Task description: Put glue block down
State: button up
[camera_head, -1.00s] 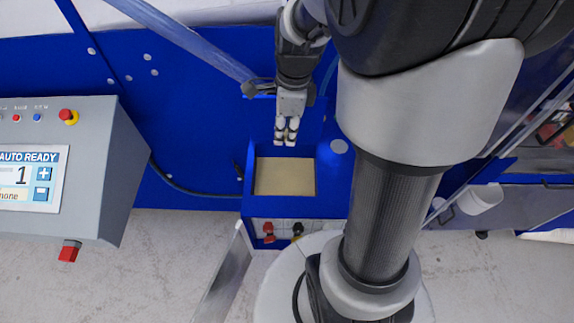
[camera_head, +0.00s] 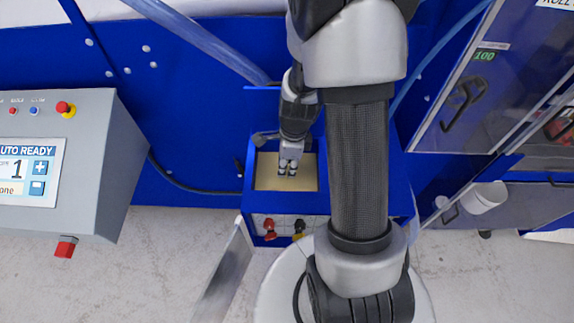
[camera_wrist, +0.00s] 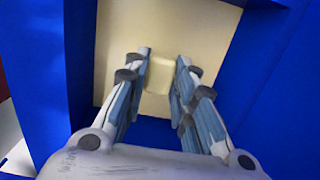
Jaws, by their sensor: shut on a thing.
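My gripper (camera_head: 288,170) points down over the cream-coloured surface inside a blue box-like station (camera_head: 338,200). In the wrist view my gripper (camera_wrist: 161,72) has its two fingers on either side of a small pale yellow glue block (camera_wrist: 158,76). The fingers are shut on the block. Behind the block lies the cream surface (camera_wrist: 205,25), framed by blue walls. I cannot tell whether the block touches that surface. In the head view the block is too small to make out between the fingertips.
A grey control panel (camera_head: 75,165) with a screen and buttons stands at the left. Red and dark knobs (camera_head: 270,228) sit on the station's front. A white bucket (camera_head: 485,198) hangs at the right by a blue-framed cabinet (camera_head: 465,100). Blue walls surround the cream recess closely.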

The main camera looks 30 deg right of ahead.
jog(key=shift+f, duration=0.2)
jog(key=shift+f+b, duration=0.4)
jog(key=shift+f, duration=0.15)
jog(key=o, duration=1)
